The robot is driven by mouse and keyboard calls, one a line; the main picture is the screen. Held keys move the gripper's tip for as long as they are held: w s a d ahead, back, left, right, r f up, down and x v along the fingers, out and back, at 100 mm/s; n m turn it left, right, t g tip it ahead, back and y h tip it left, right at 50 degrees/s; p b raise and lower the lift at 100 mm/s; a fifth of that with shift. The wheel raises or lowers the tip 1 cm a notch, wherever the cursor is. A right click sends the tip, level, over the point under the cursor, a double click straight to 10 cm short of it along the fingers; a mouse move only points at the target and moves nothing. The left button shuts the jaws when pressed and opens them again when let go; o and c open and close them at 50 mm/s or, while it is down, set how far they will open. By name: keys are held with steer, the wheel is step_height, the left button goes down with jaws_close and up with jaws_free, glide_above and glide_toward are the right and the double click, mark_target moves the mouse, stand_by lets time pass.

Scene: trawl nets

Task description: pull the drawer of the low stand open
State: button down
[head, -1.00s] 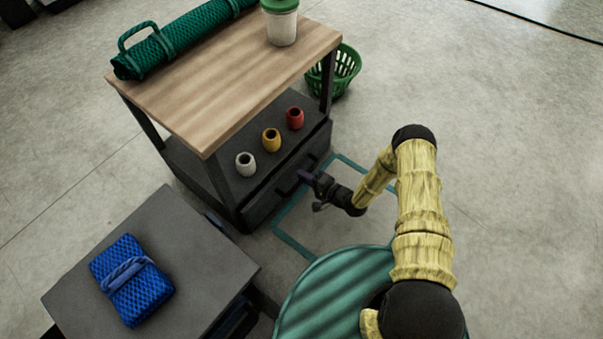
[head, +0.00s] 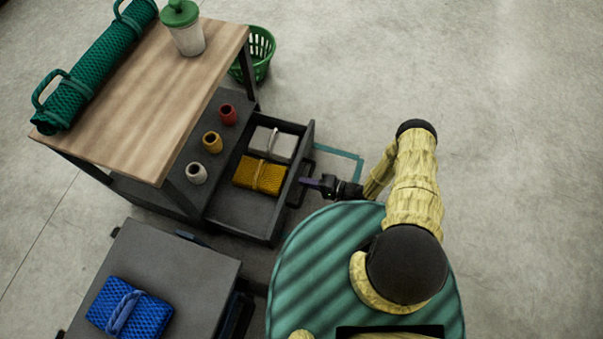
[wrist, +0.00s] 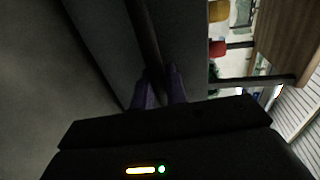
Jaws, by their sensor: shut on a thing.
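The drawer (head: 236,210) of the low stand is pulled well out toward me under the dark lower shelf (head: 163,197). Inside it lie a yellow folded net bundle (head: 259,176) and a grey one (head: 274,144), toward its far end; its near end is bare. My gripper (head: 308,182) is at the drawer's front, shut on the dark drawer handle (head: 296,191). In the wrist view the purple fingertips (wrist: 159,90) close on the dark bar of the handle (wrist: 147,45).
The stand's wooden top (head: 150,110) carries a rolled green net (head: 97,72) and a white cup with a green lid (head: 188,38). Several small floats stand on the shelf. A grey table (head: 190,262) with a blue net bundle (head: 130,308) stands at lower left. A green basket (head: 262,56) stands behind.

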steer(key=shift+s+d, duration=0.25)
steer(key=shift+d, duration=0.3)
steer(key=c, duration=1.5)
jaws_free()
steer(key=shift+w, duration=0.1)
